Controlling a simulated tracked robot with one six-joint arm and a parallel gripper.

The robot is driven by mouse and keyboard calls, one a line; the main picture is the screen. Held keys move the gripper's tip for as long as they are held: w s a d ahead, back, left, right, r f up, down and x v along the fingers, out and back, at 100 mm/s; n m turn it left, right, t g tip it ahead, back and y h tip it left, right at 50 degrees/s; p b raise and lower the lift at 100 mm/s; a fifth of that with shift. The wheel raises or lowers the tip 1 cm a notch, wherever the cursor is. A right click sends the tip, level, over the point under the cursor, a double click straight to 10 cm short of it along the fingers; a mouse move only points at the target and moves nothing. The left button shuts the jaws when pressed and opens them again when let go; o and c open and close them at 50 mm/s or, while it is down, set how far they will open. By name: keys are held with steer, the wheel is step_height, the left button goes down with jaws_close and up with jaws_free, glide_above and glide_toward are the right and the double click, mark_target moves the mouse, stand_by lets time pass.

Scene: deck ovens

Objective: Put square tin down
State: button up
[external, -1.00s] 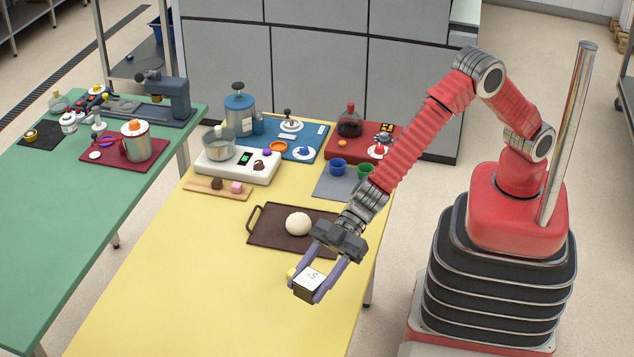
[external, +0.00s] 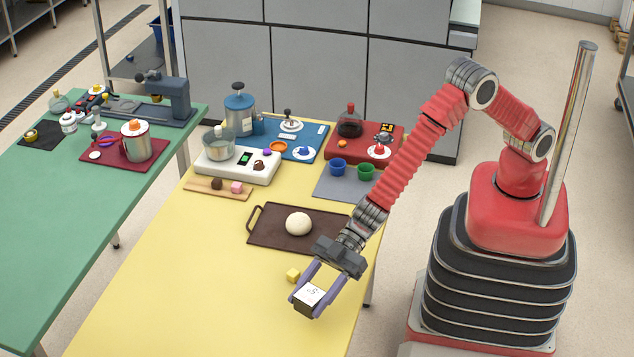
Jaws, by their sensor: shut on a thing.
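The square tin (external: 309,298) is a small dark box with a pale, marked top. It sits between the purple fingers of my gripper (external: 315,296), which is shut on it. The gripper points down toward the near right part of the yellow table (external: 190,290). I cannot tell whether the tin touches the table or hangs just above it.
A dark brown tray (external: 270,236) holding a white dough ball (external: 298,223) lies behind my gripper. A white scale (external: 238,168), a wooden board (external: 205,189) and a grey mat (external: 345,188) stand farther back. The table's front left is clear.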

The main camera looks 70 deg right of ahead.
steer(key=shift+f, duration=0.4)
steer(key=shift+f, duration=1.9)
steer(key=shift+f, duration=0.1)
steer(key=o, duration=1.2)
steer(key=shift+s+d+r, duration=0.1)
steer(key=shift+d+r, duration=0.25)
steer(key=v, duration=1.1)
steer(key=shift+s+f, duration=0.1)
